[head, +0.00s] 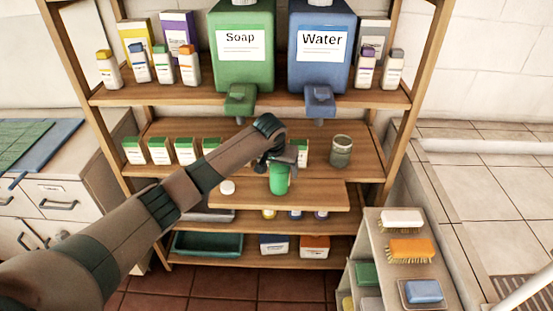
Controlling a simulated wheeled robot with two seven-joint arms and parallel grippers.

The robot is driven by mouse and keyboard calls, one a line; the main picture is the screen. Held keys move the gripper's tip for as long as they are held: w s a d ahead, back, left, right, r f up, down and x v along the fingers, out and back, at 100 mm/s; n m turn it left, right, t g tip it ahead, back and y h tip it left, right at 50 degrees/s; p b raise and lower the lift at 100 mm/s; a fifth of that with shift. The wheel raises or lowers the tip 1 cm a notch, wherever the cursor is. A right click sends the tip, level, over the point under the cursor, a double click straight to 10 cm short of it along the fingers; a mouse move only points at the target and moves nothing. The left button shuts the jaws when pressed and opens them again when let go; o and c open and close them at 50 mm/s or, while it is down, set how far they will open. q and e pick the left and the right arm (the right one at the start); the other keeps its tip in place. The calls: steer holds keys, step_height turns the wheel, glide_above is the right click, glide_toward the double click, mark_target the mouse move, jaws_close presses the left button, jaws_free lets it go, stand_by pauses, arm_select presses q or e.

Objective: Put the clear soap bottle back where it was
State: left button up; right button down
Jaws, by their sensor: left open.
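A small green-filled container (279,180) stands upright on the pull-out board (320,194) below the soap dispenser; it looks like the clear bottle with green soap in it, but I cannot be sure. A small round white cap (227,187) lies on the board to its left. My left gripper (277,160) is open at the top of the green container and partly hides it; I cannot tell whether they touch. A greyish see-through jar (341,151) stands on the middle shelf to the right. My right gripper is out of view.
A green Soap dispenser (243,50) and a blue Water dispenser (321,50) stand on the upper shelf, spouts hanging down. Several small white-and-green boxes (160,151) line the middle shelf behind my arm. A brush rack (378,235) stands at lower right. The board's right end is clear.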

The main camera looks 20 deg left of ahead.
arm_select(q)
steer(key=b+v, duration=0.2)
steer(key=v, duration=0.9)
steer(key=shift+r, duration=0.15)
